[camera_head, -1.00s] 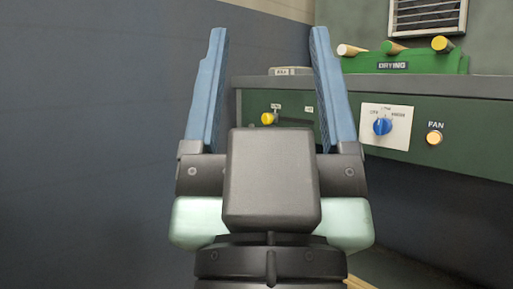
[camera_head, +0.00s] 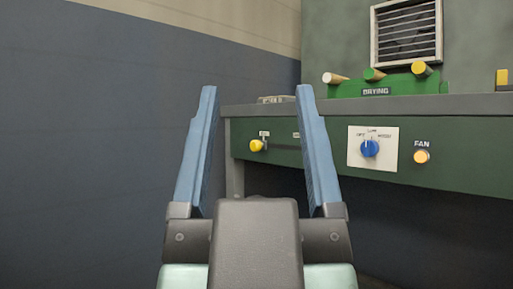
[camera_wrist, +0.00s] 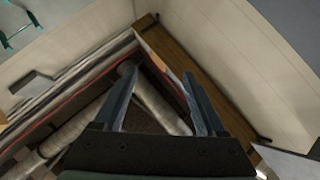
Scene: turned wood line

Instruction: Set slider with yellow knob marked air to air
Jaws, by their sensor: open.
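The slider's yellow knob (camera_head: 256,145) is on the green front panel of the bench, at the left end of its track. A small label sits above the knob and another (camera_head: 296,135) sits to the right; their words are too small to read. My gripper (camera_head: 254,98) is open and empty, its two blue fingers pointing up and away in the head view. The knob shows between the fingers, farther off, and nothing touches it. In the wrist view my gripper (camera_wrist: 160,95) is open, and the knob does not show there.
A blue dial (camera_head: 370,148) on a white plate and a lit FAN button (camera_head: 421,157) are right of the slider. A green DRYING rack (camera_head: 388,87) with several turned pieces stands on the grey benchtop (camera_head: 460,104). A dark blue wall is at the left.

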